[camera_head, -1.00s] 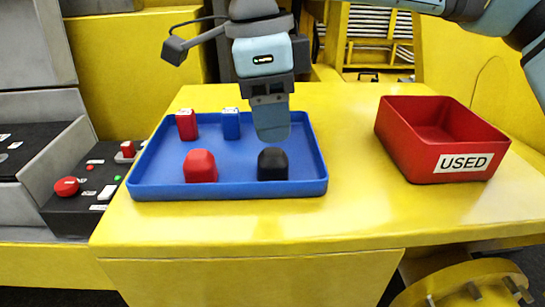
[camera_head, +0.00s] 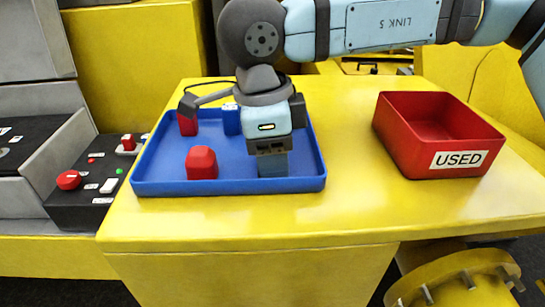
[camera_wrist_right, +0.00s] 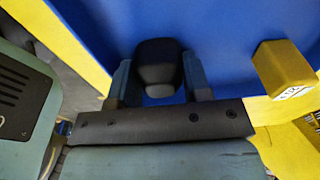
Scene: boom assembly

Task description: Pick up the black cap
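The black cap (camera_wrist_right: 158,62) shows between the two fingers of my right gripper (camera_wrist_right: 160,80) in the right wrist view. The fingers lie close along both sides of the cap; whether they press on it cannot be told. In the head view my right gripper (camera_head: 273,165) points straight down into the front right of the blue tray (camera_head: 225,188) and hides the cap. My left gripper is not in view.
In the tray, a red cap (camera_head: 202,163) stands left of the gripper, with a red piece (camera_head: 187,124) and a blue piece (camera_head: 231,119) behind. A red bin marked USED (camera_head: 405,140) stands to the right. The yellow table between them is clear.

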